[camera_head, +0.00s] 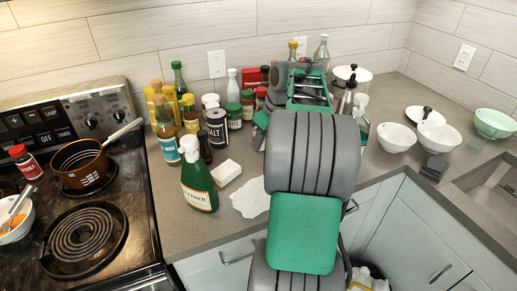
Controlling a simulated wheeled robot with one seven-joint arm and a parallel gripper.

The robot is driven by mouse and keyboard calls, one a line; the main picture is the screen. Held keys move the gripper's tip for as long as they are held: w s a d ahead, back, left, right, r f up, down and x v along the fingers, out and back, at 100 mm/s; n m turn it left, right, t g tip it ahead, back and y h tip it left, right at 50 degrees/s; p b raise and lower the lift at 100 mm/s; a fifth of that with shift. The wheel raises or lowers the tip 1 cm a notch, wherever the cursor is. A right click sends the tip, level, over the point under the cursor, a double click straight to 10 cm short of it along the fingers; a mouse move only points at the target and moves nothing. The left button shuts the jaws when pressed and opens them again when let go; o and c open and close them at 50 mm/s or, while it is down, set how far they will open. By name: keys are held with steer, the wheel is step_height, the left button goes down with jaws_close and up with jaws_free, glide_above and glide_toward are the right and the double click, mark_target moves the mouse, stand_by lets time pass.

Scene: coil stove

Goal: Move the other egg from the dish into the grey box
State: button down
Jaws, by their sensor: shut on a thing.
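My arm rises through the middle of the picture. Its end folds down behind the thick grey forearm, so my gripper's fingers and whatever is between them are hidden. I see no egg clearly. At the far left edge, a white bowl (14,228) holds something orange and a spoon; I cannot tell if it is the dish. A small dark grey blocky thing (433,168) lies on the right counter before the white bowls; I cannot tell if it is the grey box.
White bowls (395,138) and a green bowl (494,124) stand at right near the sink (495,203). A green cleaner bottle (199,182), a white block (228,172) and a crowd of bottles and jars stand left of my arm. The stove (84,240) holds a brown pan (80,163).

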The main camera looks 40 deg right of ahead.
glide_above(256, 159)
steer(key=s, duration=0.1)
step_height(256, 159, down, 6)
steer(key=shift+d+r+p, duration=0.1)
steer(key=shift+p, duration=0.25)
steer(key=shift+f, duration=1.75)
steer(key=c, duration=0.9)
jaws_free()
